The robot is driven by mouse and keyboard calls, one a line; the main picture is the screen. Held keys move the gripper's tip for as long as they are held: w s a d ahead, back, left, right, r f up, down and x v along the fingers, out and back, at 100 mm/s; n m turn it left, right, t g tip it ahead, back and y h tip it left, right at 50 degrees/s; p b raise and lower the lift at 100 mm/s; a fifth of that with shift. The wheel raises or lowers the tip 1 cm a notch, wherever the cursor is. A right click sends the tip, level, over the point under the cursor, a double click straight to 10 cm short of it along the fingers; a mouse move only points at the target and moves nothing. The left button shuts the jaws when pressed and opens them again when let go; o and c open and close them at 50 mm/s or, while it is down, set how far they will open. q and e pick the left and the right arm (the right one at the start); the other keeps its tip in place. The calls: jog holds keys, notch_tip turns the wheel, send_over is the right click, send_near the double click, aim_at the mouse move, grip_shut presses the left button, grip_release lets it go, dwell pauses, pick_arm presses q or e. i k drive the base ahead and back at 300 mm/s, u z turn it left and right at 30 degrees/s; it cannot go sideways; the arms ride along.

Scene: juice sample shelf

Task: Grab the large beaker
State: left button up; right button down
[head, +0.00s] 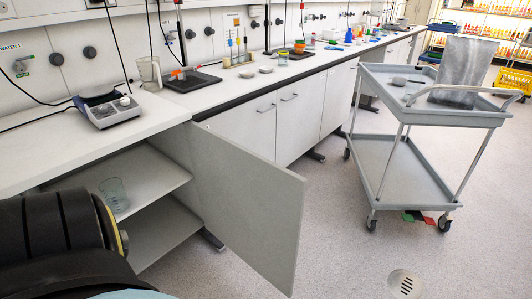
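A clear glass beaker (114,196) stands on the upper shelf inside the open cabinet at the left. It is upright and apart from the cabinet walls. Another clear, taller beaker or jug (149,73) stands on the bench top near the wall. Which of the two is the larger is hard to tell at this distance. A dark link of my own arm fills the lower left corner, in front of the cabinet's shelves. Neither of my grippers is in view.
The cabinet door (255,210) is swung wide open into the room. A hotplate stirrer (106,110) sits on the bench top (40,150). A grey two-tier cart (395,160) stands at the right, with clear floor (335,240) between it and the door.

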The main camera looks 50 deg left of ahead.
aim_at(112, 191)
jog(key=i, duration=2.65)
jog(key=u, duration=3.8)
jog(key=i, duration=0.5)
jog(key=z, duration=0.05)
